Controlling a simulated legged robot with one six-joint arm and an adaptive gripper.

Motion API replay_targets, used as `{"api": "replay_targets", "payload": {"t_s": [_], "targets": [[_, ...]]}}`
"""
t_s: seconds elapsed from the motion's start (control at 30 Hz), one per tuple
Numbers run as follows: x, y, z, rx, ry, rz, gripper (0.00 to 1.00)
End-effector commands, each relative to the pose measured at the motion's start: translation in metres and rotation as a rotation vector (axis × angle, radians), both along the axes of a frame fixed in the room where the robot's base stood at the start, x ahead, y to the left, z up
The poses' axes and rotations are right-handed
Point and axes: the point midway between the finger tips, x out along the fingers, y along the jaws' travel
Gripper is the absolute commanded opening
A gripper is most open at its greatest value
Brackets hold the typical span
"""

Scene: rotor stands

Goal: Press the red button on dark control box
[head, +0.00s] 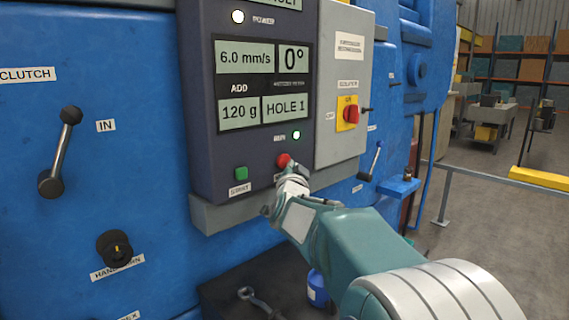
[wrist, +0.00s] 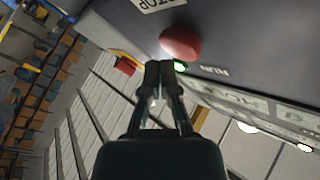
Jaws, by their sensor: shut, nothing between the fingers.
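The dark control box (head: 200,110) is mounted on the blue machine, with lit displays on its face. Its red button (head: 284,160) is near the bottom, right of the green START button (head: 241,173). My gripper (head: 290,172) is shut and empty, its tips just below the red button in the head view. In the wrist view the red button (wrist: 180,42) is a large red dome beyond the fingertips (wrist: 165,66). Its STOP label (wrist: 165,4) lies beside it. A small gap seems to show between tips and button, but I cannot tell whether they touch.
A grey box with a red rotary switch (head: 351,113) adjoins the control box on the right. Levers (head: 375,158) and a handwheel knob (head: 114,248) stick out from the machine. A dark surface with a wrench (head: 258,302) lies below. Open floor is at right, behind a rail.

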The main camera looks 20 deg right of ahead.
Motion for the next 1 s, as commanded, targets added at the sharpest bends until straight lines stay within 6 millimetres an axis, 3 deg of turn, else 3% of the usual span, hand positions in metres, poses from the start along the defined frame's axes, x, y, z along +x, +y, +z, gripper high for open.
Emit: {"api": "replay_targets", "payload": {"t_s": [1.0], "targets": [[0.0066,0.0025,0.0019,0.000,0.000,0.000,0.00]]}}
